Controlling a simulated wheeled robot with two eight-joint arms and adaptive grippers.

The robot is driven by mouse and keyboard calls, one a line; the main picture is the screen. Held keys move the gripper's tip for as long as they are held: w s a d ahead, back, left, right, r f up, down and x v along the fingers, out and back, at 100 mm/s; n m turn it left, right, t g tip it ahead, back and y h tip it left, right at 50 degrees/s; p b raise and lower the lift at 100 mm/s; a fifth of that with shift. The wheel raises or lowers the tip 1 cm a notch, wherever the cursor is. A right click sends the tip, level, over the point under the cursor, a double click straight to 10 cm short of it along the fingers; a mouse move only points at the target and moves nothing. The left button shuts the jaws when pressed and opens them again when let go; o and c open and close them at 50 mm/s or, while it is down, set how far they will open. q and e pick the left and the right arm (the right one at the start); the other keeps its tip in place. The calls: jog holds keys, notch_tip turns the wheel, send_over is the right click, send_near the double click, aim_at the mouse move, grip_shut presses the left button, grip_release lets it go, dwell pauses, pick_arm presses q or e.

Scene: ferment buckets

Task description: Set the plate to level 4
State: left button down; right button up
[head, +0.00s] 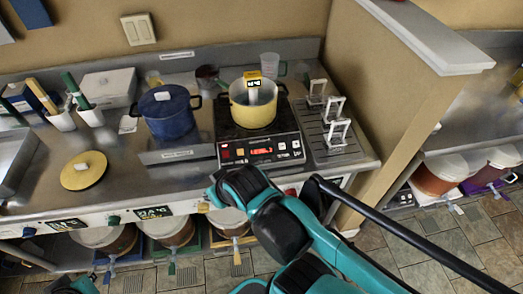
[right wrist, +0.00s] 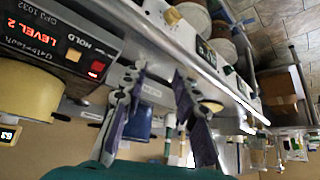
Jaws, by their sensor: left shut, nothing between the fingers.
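The plate (head: 262,152) is a black hot plate on the steel counter, with a yellow pot (head: 252,108) on it. Its front panel has a red-lit display, and in the right wrist view the upside-down panel (right wrist: 75,35) reads LEVEL 2. A red button (right wrist: 97,67) sits near a HOLD label. My right gripper (right wrist: 158,78) is open and empty, its fingers apart beside the panel; in the head view its fingertips are hard to make out. My left gripper (head: 72,286) shows only partly at the bottom left edge, shut and empty, far from the plate.
A blue pot (head: 168,112) stands left of the plate, and a yellow lid (head: 84,170) lies farther left. A rack with white clips (head: 335,130) stands to the right, beside a partition wall (head: 410,90). Buckets (head: 170,232) sit below the counter's front edge.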

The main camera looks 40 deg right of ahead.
grip_shut()
dwell(1.2)
